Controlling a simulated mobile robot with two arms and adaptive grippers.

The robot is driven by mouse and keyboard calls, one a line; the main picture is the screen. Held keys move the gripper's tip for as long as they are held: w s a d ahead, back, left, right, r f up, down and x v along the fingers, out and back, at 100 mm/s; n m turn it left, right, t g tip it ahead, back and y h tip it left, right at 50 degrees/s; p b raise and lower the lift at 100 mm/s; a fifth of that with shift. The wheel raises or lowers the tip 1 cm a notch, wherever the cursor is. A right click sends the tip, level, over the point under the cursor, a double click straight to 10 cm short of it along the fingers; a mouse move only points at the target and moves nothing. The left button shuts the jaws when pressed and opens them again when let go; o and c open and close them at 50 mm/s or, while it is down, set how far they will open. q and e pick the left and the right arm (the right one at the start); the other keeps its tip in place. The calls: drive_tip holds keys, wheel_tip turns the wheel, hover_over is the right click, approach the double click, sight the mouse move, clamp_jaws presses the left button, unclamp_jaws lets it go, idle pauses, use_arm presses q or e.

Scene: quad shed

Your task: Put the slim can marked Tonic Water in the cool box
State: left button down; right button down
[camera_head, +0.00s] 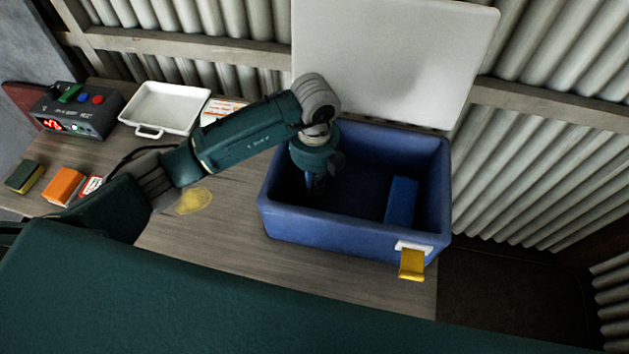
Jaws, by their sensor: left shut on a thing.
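The blue cool box (330,235) stands on the bench with its white lid (395,60) raised against the wall. My left gripper (317,185) points down inside the left part of the cool box. It is shut on what I take to be the slim can; the gripper and box wall hide it, and no Tonic Water label can be read. A blue block (401,201) is in the right part of the box. My right gripper is not in view.
A white tray (144,132), a grey device with a red display (75,112), an orange box (64,186) and a green-yellow sponge (25,176) are at the left. A yellow stain (193,201) marks the bench. A yellow latch (412,264) hangs on the box front.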

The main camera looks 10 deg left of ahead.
use_arm(q)
drive_tip(key=c, duration=1)
unclamp_jaws()
drive_tip(key=shift+f, duration=0.1)
drive_tip(key=shift+c, duration=0.2)
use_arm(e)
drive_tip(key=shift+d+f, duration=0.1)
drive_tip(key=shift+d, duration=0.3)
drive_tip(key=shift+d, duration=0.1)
use_arm(q)
drive_tip(key=shift+r, duration=0.5)
wheel_tip(320, 180, up, 11)
drive_tip(key=shift+r+b, duration=0.15)
drive_tip(key=shift+b, duration=0.9)
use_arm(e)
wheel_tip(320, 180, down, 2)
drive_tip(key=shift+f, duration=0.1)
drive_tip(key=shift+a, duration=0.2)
